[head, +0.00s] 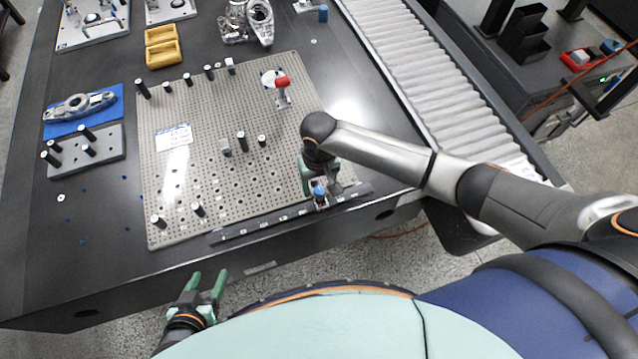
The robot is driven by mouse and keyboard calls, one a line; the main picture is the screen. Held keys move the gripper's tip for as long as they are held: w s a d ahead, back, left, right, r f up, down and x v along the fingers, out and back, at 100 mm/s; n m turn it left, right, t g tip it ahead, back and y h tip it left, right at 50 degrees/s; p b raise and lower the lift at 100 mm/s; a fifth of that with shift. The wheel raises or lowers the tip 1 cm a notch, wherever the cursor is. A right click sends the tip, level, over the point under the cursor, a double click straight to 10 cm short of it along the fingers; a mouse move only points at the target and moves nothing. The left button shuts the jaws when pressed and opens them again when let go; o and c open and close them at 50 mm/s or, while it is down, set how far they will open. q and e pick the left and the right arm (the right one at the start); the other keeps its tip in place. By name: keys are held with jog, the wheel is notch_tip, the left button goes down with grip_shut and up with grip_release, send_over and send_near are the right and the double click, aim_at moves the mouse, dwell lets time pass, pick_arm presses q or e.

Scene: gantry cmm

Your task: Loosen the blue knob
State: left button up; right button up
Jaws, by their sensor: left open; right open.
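The blue knob (319,190) shows near the front right corner of the perforated fixture plate (205,145), close to the dark strip along the plate's front edge. My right gripper (318,178) reaches down over it from the right, with its fingers close around or just behind the knob. I cannot tell whether they touch it. The wrist hides part of the fingers. My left gripper (207,283) is open and empty, in front of the table's front edge, with its green fingers pointing toward the table.
A red-topped clamp (283,83) and several dark pins stand on the plate. A grey block with pins (84,158) and a blue tray with a metal part (80,108) lie at left. Yellow bins (162,47) stand behind. A roller conveyor (425,75) runs along the right.

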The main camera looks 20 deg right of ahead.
aim_at(319, 190)
notch_tip(319, 190, up, 12)
jog(key=shift+r, duration=0.25)
dwell(0.4)
dwell(0.4)
jog(key=s+a+f+t+y, duration=0.4)
jog(key=a+f+y, duration=0.1)
jog(key=f, duration=0.6)
jog(key=s+d+f+n+t+h, duration=0.2)
jog(key=s+d+f+t, duration=0.2)
jog(key=s+d, duration=0.5)
jog(key=shift+s+d+t+h, duration=0.15)
jog(key=shift+d+t+h, duration=0.2)
jog(key=shift+t, duration=0.35)
